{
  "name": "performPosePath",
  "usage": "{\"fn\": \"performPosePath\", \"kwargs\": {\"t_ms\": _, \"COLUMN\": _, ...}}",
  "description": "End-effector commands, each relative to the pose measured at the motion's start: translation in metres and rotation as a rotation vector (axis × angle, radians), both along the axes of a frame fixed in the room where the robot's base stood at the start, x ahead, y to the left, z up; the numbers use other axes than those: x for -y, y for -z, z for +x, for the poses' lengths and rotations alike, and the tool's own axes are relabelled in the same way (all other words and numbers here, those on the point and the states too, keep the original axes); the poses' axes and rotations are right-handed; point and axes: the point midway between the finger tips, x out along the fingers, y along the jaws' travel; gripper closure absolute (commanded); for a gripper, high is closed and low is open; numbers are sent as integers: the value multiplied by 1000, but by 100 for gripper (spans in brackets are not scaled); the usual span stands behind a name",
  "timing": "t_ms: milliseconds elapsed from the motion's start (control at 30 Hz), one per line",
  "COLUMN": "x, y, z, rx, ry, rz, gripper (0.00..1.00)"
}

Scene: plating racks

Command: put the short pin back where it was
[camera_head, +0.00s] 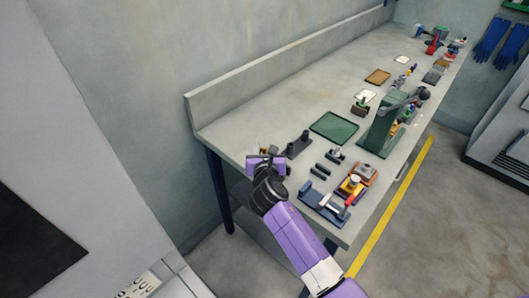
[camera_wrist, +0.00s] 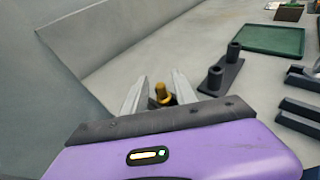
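A yellow pin (camera_wrist: 161,93) shows between the two fingers of my gripper (camera_wrist: 160,78) in the wrist view. Gaps show on both sides of it, so the fingers look open and apart from it. Its lower end is hidden behind the gripper body, with something dark around it. In the head view my gripper (camera_head: 265,158) is at the near left end of the bench, and a small yellow spot (camera_head: 263,150) shows there. A black base with two upright round posts (camera_wrist: 222,75) stands just right of my gripper; it also shows in the head view (camera_head: 298,145).
A green tray (camera_head: 334,127) lies beyond the black base. Dark bars (camera_head: 320,171), a blue fixture (camera_head: 322,204) and a green press (camera_head: 382,130) stand to the right. A raised back edge (camera_head: 250,82) runs along the wall. Bare bench lies behind my gripper.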

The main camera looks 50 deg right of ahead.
Motion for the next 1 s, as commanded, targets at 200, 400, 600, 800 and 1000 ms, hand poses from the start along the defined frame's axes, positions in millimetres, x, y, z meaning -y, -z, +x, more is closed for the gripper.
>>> {"fn": "performPosePath", "kwargs": {"t_ms": 200, "x": -18, "y": -7, "z": -19, "rx": 0, "ry": -2, "rz": 0, "gripper": 67}}
{"fn": "performPosePath", "kwargs": {"t_ms": 400, "x": -46, "y": -20, "z": -48, "rx": 1, "ry": -3, "rz": 1, "gripper": 67}}
{"fn": "performPosePath", "kwargs": {"t_ms": 600, "x": -68, "y": -30, "z": -72, "rx": 0, "ry": -2, "rz": 0, "gripper": 67}}
{"fn": "performPosePath", "kwargs": {"t_ms": 800, "x": -78, "y": -35, "z": -83, "rx": 0, "ry": -1, "rz": 0, "gripper": 67}}
{"fn": "performPosePath", "kwargs": {"t_ms": 1000, "x": -79, "y": -36, "z": -84, "rx": 2, "ry": -1, "rz": 3, "gripper": 67}}
